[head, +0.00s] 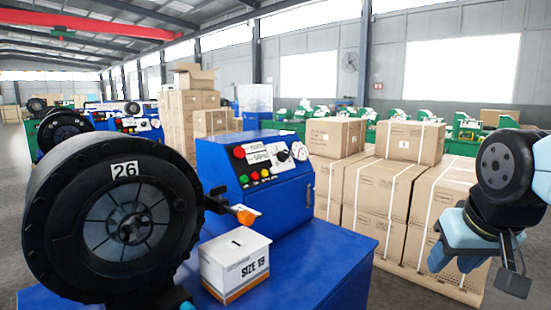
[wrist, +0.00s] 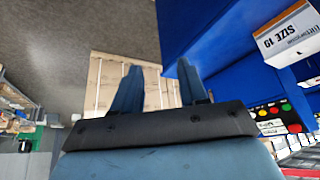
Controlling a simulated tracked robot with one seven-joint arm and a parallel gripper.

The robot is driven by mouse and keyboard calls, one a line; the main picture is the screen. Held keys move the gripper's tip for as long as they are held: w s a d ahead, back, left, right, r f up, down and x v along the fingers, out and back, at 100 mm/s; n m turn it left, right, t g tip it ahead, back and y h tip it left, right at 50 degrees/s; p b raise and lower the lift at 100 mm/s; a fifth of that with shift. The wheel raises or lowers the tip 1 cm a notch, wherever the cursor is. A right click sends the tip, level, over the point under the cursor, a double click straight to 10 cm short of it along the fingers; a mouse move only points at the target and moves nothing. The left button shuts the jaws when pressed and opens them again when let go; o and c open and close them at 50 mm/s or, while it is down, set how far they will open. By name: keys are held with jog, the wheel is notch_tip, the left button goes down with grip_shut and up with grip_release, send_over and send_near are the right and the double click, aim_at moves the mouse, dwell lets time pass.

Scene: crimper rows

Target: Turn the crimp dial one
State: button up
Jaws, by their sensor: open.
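A blue crimper control box (head: 257,175) stands in the middle of the head view. I cannot read either dial's setting. The large black crimper head (head: 50,200), labelled 26, fills the left. My gripper (head: 452,264) hangs at the right, in front of cartons and well apart from the panel. In the wrist view my gripper (wrist: 161,88) is open and empty between its blue fingers. Part of the panel shows at the right there, its dials not clear.
A white box (head: 235,268) marked 1 and SIZE 19 sits on the blue bench (head: 335,262) before the control box; it also shows in the wrist view (wrist: 288,33). An orange-tipped lever (head: 243,215) juts above it. Strapped cartons (head: 385,195) stand right of the bench. Floor shows at lower right.

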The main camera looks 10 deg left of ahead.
jog(key=shift+a, duration=0.25)
jog(key=shift+o, duration=2)
jog(key=w+d+r+t, duration=0.1)
jog(key=w+r, duration=0.3)
jog(key=w, duration=0.7)
jog(key=w+r+t, duration=0.4)
jog(key=w, duration=0.7)
jog(key=shift+w+d+t+h, duration=0.2)
jog(key=shift+d+t+h, duration=0.1)
jog(key=shift+d+h, duration=0.1)
jog(key=w+a+r+n+t+y, duration=0.1)
jog(key=w+r+t, duration=0.1)
jog(key=w, duration=0.5)
jog(key=w+a+r+n+t+y, duration=0.1)
jog(key=w+a+t, duration=0.1)
jog(key=w, duration=0.5)
jog(key=n+g+y, duration=0.5)
jog(key=n+y, duration=0.4)
jog(key=y, duration=0.4)
send_near(288, 155)
jog(key=x, duration=0.9)
